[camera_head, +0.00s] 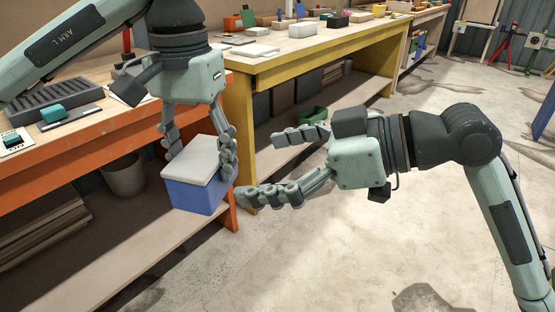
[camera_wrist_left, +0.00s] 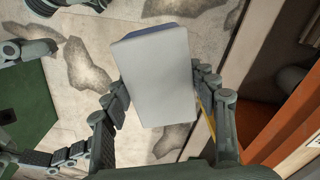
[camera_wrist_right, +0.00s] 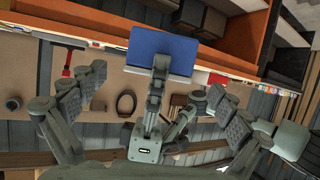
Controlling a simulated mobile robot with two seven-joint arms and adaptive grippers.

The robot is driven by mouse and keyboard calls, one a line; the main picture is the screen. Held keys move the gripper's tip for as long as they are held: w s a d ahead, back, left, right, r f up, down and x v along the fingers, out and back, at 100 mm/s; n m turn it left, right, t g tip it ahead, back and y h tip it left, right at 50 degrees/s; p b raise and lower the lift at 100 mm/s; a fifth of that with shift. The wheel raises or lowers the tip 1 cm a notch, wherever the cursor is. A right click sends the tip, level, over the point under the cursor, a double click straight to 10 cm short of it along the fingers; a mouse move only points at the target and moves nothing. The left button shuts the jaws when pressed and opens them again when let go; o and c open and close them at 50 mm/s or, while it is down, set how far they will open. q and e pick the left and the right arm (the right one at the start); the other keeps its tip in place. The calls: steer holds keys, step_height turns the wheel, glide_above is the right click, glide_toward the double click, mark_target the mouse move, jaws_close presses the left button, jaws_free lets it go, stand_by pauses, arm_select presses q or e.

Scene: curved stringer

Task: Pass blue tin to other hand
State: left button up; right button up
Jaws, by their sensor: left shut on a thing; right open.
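The blue tin (camera_head: 190,196) has a pale grey-white lid and hangs in front of the orange bench in the head view. My left gripper (camera_head: 200,158) points down and is shut on the tin, one finger on each side. The left wrist view shows the lid of the tin (camera_wrist_left: 158,80) between its fingers. My right gripper (camera_head: 257,167) is open and empty, to the right of the tin, with its fingers pointing at it. In the right wrist view the blue tin (camera_wrist_right: 160,44) shows ahead, above and beyond the open fingers, and my left fingers partly cover it.
The orange bench (camera_head: 105,122) holds a dark grey tray (camera_head: 52,98) and small teal blocks. A yellow bench (camera_head: 290,50) with several objects stands behind. A grey bucket (camera_head: 123,176) and a green bin (camera_head: 313,115) are lower down. The floor at right (camera_head: 350,240) is clear.

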mark_target(208, 172)
steer(key=x, duration=1)
steer(key=shift+w+d+f, duration=0.1)
steer(key=shift+w, duration=0.05)
steer(key=c, duration=1.1)
arm_select(q)
steer(key=o, duration=1.6)
arm_select(e)
steer(key=shift+c, duration=0.5)
arm_select(q)
steer(key=shift+r, duration=0.1)
